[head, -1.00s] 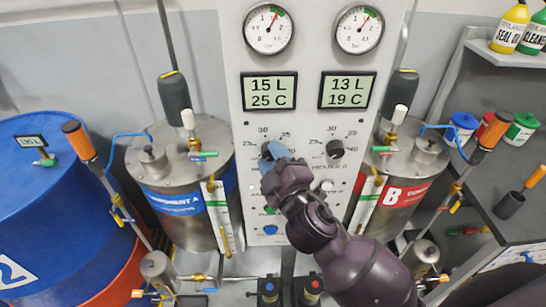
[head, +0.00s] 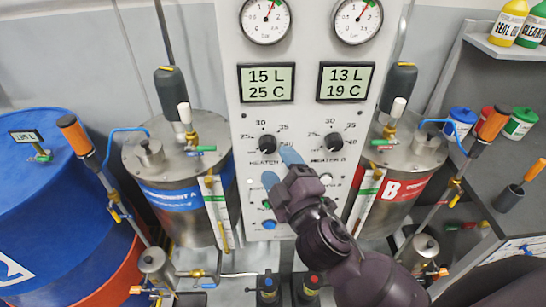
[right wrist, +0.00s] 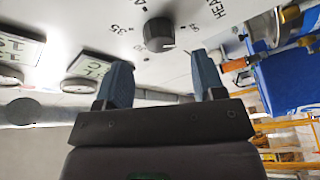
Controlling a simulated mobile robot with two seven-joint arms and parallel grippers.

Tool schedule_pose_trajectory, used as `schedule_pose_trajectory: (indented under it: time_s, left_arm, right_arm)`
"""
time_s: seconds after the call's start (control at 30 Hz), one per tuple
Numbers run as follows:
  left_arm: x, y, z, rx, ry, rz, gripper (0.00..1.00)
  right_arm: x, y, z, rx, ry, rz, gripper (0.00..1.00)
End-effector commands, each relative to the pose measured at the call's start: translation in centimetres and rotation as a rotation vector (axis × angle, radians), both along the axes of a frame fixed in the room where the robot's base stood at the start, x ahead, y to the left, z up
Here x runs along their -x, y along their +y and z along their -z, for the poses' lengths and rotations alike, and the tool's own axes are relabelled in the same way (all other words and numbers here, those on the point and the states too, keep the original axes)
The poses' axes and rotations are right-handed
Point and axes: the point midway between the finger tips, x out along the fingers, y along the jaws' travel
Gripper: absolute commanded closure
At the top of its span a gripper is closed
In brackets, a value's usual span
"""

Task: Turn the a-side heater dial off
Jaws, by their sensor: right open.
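The a-side heater dial (head: 268,145) is a black round knob on the white panel, above the label starting "HEATER", with a number scale around it. It also shows in the right wrist view (right wrist: 158,33). I cannot tell exactly where its pointer stands. My right gripper (head: 280,168) is open and empty, with its blue fingers spread just below and right of the dial in the head view. In the right wrist view the two fingers (right wrist: 161,70) point toward the panel, with the dial beyond the gap between them. My left gripper is not in view.
The b-side heater dial (head: 333,141) sits close on the right. Two displays (head: 266,83) and gauges are above. Tank A (head: 178,165) and tank B (head: 410,160) flank the panel. A blue drum (head: 40,200) stands at left, and a shelf with bottles is at right.

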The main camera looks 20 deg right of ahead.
Motion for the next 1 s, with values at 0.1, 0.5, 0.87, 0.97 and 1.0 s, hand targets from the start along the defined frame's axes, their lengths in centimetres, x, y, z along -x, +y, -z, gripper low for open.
schedule_pose_trajectory:
  time_s: [0.1, 0.5, 0.87, 0.97, 1.0]
  left_arm:
    - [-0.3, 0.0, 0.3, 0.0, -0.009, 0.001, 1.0]
    - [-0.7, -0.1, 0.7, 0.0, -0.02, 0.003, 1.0]
    - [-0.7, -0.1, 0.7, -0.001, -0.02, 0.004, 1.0]
    - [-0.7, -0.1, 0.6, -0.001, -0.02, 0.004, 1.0]
    - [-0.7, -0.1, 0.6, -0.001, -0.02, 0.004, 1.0]
  right_arm:
    - [2.1, -0.2, 0.5, -0.002, 0.002, 0.0, 0.37]
    - [6.0, -0.5, 0.9, -0.001, 0.0, -0.001, 0.37]
    - [6.3, -0.5, 0.8, 0.0, 0.0, -0.001, 0.37]
    - [6.2, -0.6, 0.8, 0.0, 0.0, -0.001, 0.37]
    - [6.2, -0.6, 0.8, 0.0, 0.0, -0.001, 0.37]
